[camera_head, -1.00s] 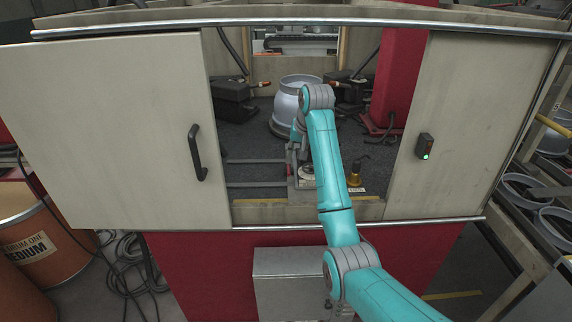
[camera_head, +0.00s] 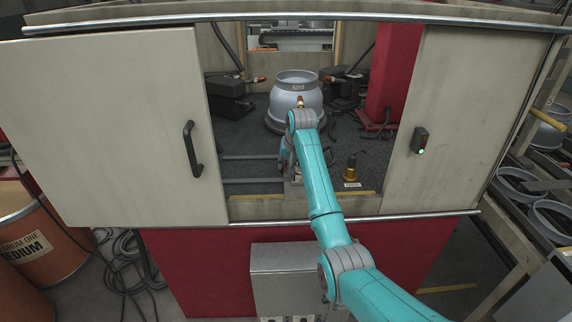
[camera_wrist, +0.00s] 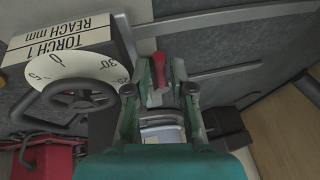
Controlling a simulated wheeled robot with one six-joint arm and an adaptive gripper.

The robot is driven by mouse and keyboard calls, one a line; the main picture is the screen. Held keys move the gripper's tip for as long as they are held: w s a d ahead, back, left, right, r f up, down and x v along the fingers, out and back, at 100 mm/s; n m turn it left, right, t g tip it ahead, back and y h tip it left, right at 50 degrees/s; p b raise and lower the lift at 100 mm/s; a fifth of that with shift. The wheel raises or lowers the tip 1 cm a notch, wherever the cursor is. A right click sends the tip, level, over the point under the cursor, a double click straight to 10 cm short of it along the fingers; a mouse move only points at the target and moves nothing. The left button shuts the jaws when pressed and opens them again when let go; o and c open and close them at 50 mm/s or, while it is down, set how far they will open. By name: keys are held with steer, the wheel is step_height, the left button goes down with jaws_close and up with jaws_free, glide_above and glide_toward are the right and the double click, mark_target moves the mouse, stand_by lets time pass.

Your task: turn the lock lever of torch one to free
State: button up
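In the wrist view a red-handled lever (camera_wrist: 159,72) sits between the two teal fingers of my gripper (camera_wrist: 161,78). The fingers stand apart, one on each side of it; whether either touches it I cannot tell. Left of it are the plate marked TORCH 1 REACH mm (camera_wrist: 68,38), a round white dial (camera_wrist: 75,68) and a dark handwheel (camera_wrist: 70,98). In the head view my gripper (camera_head: 287,163) is inside the cabinet opening, small and partly hidden by my teal arm. The lever cannot be made out there.
A grey cylinder (camera_head: 296,92) stands upright behind my wrist. A brass fitting (camera_head: 350,170) stands right of my arm. Pale sliding doors flank the opening, the left one (camera_head: 100,130) with a black handle. A red clamp-like part (camera_wrist: 48,158) is at lower left in the wrist view.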

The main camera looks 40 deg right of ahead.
jaws_close()
steer(key=shift+w+a+m, duration=0.1)
steer(key=shift+a+m, duration=0.05)
steer(key=shift+m, duration=0.15)
steer(key=m, duration=0.1)
steer(key=w+a+m+h, duration=0.1)
steer(key=shift+a+m, duration=0.1)
steer(key=shift+m, duration=0.2)
steer(key=m, duration=0.1)
steer(key=w+a+m+g+h, duration=0.1)
steer(key=m, duration=0.1)
steer(key=shift+w+m+h, duration=0.2)
steer(key=shift+m+h, duration=0.1)
steer(key=m, duration=0.1)
steer(key=w+m+g, duration=0.1)
steer(key=shift+w+a+m+h, duration=0.2)
steer(key=shift+m+h, duration=0.1)
steer(key=shift+h, duration=0.1)
steer(key=shift+w+m+g+h, duration=0.15)
steer(key=shift+w+m+g, duration=0.35)
steer(key=shift+m, duration=0.5)
steer(key=shift+w+m+g+h, duration=0.15)
steer(key=shift+w+m+g, duration=0.3)
steer(key=shift+m, duration=0.55)
jaws_free()
